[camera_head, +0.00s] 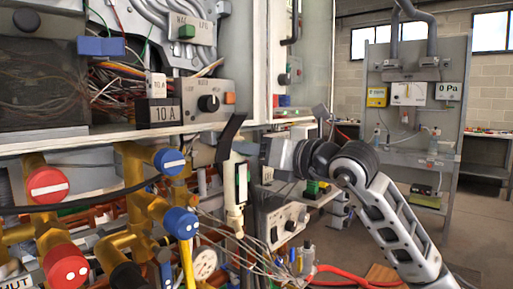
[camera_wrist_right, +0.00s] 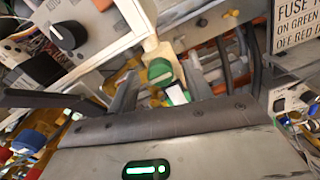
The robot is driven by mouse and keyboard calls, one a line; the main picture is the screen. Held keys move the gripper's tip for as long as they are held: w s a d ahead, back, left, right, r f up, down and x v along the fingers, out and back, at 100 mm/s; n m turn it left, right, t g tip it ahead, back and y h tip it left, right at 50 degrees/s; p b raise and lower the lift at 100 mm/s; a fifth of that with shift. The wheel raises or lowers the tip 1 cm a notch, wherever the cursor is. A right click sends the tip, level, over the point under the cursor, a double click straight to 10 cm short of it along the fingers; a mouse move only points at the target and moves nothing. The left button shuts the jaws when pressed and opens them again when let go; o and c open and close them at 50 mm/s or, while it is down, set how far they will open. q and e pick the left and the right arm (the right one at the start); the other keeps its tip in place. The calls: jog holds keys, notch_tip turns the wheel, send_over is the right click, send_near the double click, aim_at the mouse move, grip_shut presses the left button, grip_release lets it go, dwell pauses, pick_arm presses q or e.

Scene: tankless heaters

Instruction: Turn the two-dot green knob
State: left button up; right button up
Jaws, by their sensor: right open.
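A green knob (camera_wrist_right: 160,72) on a cream fitting shows in the right wrist view, just beyond my right gripper's front edge. A second green and white piece (camera_wrist_right: 177,95) is partly hidden below it. In the head view a narrow green and white piece (camera_head: 241,183) shows on a cream fitting beside my right gripper (camera_head: 248,160). I cannot make out dots on either green part. My right gripper is open, its dark fingers spread near the cream fitting. Contact cannot be told. My left gripper is out of view.
Brass pipes carry a red knob with a white bar (camera_head: 47,185), a two-dot red knob (camera_head: 66,266) and blue knobs (camera_head: 181,222). A control box with a black dial (camera_head: 208,103) sits above. Loose wires hang below the gripper. Open floor lies to the right.

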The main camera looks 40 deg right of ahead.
jog(key=c, duration=1)
pick_arm(q)
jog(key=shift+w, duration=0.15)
jog(key=shift+b, duration=0.45)
pick_arm(e)
jog(key=shift+f+n, duration=0.1)
jog(key=shift+n, duration=0.2)
pick_arm(q)
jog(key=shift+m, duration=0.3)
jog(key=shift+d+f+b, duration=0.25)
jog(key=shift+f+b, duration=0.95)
jog(key=shift+b, duration=0.75)
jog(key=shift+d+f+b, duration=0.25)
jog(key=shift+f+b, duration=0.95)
jog(key=shift+b, duration=0.7)
pick_arm(e)
jog(key=shift+n, duration=4.5)
